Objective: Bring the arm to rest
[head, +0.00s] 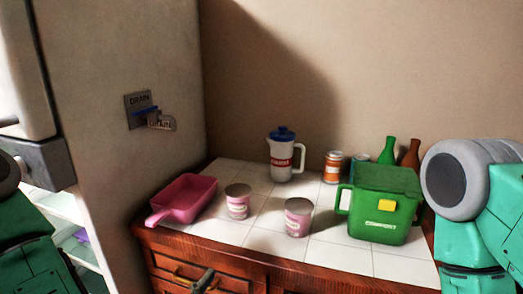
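My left arm (35,235) comes in at the left edge, with only teal and grey links showing in front of the fridge. My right arm (490,215) is at the right edge, its round grey joint overlapping the right end of the counter. I cannot make out either gripper's fingers. A small dark grey piece (203,280) shows at the bottom in front of the drawers, and I cannot tell what it is.
The tiled counter (265,237) holds a pink pan (185,197), two pink-labelled cups (238,203), a white jug (284,158), cans (333,166), bottles (387,152) and a green container (380,207). A lever (148,111) is on the side panel at left. Wooden drawers (225,277) are below.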

